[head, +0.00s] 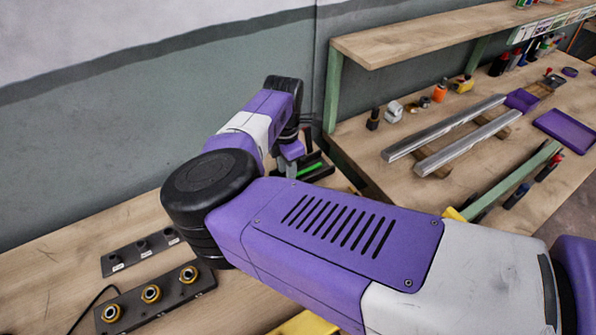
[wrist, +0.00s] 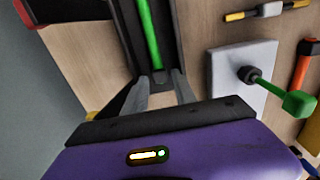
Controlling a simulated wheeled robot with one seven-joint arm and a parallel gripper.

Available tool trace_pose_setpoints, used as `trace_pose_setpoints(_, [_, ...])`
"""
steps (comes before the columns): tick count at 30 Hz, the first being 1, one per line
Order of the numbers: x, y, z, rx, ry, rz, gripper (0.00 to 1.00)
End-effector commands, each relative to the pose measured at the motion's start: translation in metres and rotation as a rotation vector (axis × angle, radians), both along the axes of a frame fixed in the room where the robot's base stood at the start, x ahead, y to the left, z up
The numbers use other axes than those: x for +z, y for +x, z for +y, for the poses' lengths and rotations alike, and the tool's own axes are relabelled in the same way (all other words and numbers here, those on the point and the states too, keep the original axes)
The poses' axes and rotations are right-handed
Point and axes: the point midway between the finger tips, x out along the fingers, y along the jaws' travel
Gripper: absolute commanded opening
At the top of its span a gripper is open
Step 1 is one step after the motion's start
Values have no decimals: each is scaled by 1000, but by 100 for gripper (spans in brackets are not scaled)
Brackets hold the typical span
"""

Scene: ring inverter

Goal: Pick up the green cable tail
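A long bright green strip (wrist: 148,35), which looks like the green cable tail, lies in a dark channel at the top middle of the wrist view. A green strip also shows on a black holder in the head view (head: 310,168). My gripper (wrist: 160,78) has its two grey fingers apart, with bare wood between them. The fingertips are at the near end of the dark channel, just short of the green strip's end. I cannot tell whether they touch the channel. In the head view my gripper (head: 289,165) is partly hidden by my arm.
A pale plate (wrist: 226,75) with a black knob and green-ended lever (wrist: 295,103) stands to the right. An orange-handled tool (wrist: 303,65) lies beyond it. A grey-green wall (head: 110,140) rises behind.

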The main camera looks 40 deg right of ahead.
Motion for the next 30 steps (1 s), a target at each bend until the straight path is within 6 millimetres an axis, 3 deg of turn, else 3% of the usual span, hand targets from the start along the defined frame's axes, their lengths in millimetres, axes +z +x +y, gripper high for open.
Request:
trace_pose_setpoints(4, [-13,-1,-1,-2,0,1,33])
trace_pose_setpoints(11, [-15,0,-1,-2,0,0,33])
trace_pose_setpoints(17, [-15,0,-1,-2,0,0,0])
trace_pose_setpoints(30, [-10,0,-1,-2,0,-1,0])
